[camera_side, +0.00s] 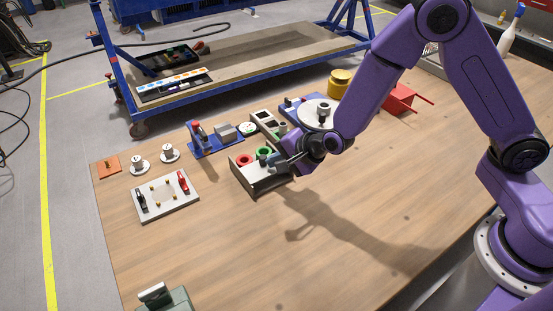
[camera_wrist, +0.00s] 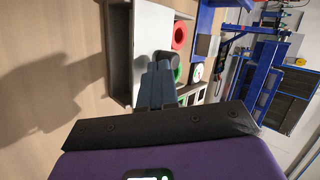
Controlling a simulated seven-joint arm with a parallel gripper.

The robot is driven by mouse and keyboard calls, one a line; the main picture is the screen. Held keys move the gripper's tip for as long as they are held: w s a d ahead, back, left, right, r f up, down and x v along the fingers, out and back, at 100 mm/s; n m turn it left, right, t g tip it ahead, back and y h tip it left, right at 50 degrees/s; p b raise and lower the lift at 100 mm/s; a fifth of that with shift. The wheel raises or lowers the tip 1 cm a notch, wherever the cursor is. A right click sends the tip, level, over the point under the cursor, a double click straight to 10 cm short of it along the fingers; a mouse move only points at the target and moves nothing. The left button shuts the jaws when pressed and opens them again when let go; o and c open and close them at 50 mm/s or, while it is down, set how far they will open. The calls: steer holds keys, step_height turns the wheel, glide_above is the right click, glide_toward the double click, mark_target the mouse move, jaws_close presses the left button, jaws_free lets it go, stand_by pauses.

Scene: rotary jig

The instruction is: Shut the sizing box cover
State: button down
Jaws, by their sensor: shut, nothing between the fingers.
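The sizing box (camera_side: 268,186) is a grey open-topped box near the middle of the table. A red ring (camera_side: 244,160) and a green ring (camera_side: 264,153) show inside it, so it stands open. In the wrist view the fingertips (camera_wrist: 158,68) are close to a dark rounded piece (camera_wrist: 164,56); contact is unclear. The gripper hides part of the box.
A blue fixture (camera_side: 212,142) and a grey round turntable (camera_side: 318,108) stand behind the box. A pale plate with red and black clamps (camera_side: 166,196) lies to the left. A red tray (camera_side: 404,98) and yellow canister (camera_side: 339,83) are farther back. The front table is mostly clear.

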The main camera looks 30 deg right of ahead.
steer(key=w, duration=0.7)
steer(key=shift+d, duration=0.1)
stand_by(0.5)
